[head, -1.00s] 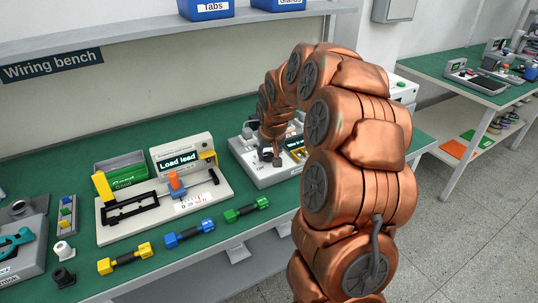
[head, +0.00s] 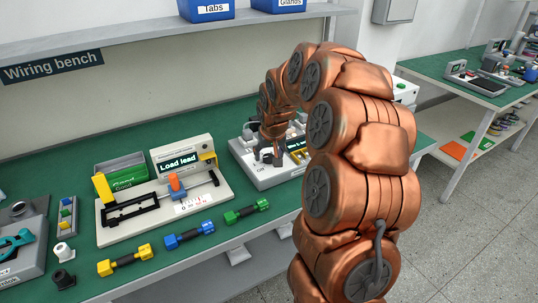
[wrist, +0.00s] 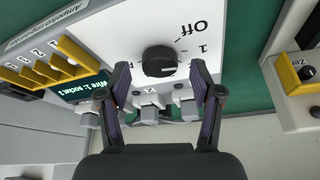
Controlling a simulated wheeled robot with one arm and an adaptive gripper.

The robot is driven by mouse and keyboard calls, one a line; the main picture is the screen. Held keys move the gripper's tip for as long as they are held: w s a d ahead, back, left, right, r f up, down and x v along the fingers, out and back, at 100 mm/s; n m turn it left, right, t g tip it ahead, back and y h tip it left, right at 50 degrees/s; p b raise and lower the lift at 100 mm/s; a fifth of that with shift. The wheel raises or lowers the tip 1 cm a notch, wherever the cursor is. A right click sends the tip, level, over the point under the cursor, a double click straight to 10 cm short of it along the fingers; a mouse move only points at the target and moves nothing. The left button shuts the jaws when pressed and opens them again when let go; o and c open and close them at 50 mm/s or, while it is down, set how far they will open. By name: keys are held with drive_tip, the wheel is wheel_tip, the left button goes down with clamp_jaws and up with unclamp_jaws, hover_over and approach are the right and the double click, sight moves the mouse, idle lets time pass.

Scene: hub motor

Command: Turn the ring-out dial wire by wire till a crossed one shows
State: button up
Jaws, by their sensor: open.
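The ring-out dial (wrist: 159,61) is a round black knob with a white mark on its right side in the wrist view. Labels "Off" and "1" are printed above and right of it. My gripper (wrist: 161,82) is open, its two fingers on either side of the dial's lower part; I cannot tell whether they touch it. In the head view my gripper (head: 269,154) is low over the white tester box (head: 270,181), and the dial is mostly hidden.
Yellow sockets (wrist: 64,60) with numbers are left of the dial, and grey connectors (wrist: 150,108) are below it. The "Load lead" fixture (head: 214,188) stands left of the tester. Green (head: 246,211), blue and yellow handled tools lie along the bench front. A green bin (head: 120,172) stands behind.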

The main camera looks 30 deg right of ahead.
drive_tip(key=v, duration=1.1)
drive_tip(key=shift+s, duration=0.1)
idle(1.4)
